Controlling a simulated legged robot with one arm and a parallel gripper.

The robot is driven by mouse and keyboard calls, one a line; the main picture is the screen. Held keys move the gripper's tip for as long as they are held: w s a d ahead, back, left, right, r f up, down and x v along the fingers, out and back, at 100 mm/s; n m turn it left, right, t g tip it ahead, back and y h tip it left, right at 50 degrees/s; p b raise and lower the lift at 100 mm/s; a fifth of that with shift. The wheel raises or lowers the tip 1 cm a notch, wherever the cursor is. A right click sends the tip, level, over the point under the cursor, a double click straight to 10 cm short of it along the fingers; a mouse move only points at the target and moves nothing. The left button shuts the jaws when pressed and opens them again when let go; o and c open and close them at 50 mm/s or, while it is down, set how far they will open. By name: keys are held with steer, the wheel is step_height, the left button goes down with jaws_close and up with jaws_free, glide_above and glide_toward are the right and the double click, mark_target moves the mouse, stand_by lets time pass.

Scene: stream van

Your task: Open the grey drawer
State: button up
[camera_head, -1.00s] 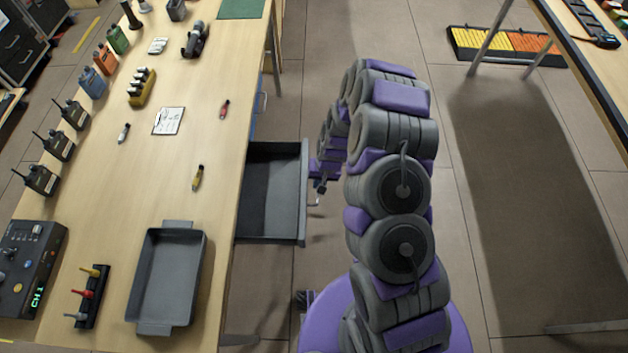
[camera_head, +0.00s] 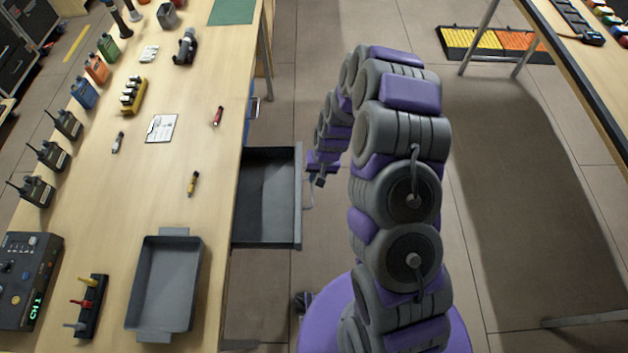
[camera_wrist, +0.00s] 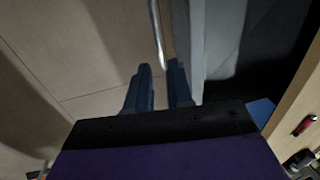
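The grey drawer (camera_head: 268,205) is pulled out from the right side of the wooden table, and its dark interior looks empty. Its thin metal handle (camera_head: 309,195) is on the outer front face. The handle also shows in the wrist view (camera_wrist: 157,30), with its near end close to the gap between my fingertips. My gripper (camera_head: 319,180) is just outside the drawer front, beside the handle. In the wrist view my gripper (camera_wrist: 159,70) has its two fingers apart with floor visible between them. The drawer's front panel (camera_wrist: 196,45) is just right of the fingers.
The table (camera_head: 215,150) carries a grey tray (camera_head: 165,285), several radios, bottles and small tools. A blue drawer front (camera_head: 249,115) is farther along. Another table (camera_head: 585,85) stands at the right. Open floor (camera_head: 520,200) lies between the tables.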

step_height(320, 180, up, 11)
steer(key=d+p, duration=0.1)
steer(key=d, duration=0.1)
stand_by(0.6)
steer(key=s+d+r+n+g, duration=0.1)
steer(key=s+d+r, duration=0.1)
steer(key=s+r, duration=1.3)
steer(key=s+d+r+h, duration=0.1)
steer(key=s+d+r, duration=0.1)
steer(key=s+r, duration=0.3)
steer(key=s+d+r+g+h, duration=0.1)
steer(key=s+r, duration=0.4)
steer(key=s, duration=0.8)
steer(key=shift+d, duration=0.55)
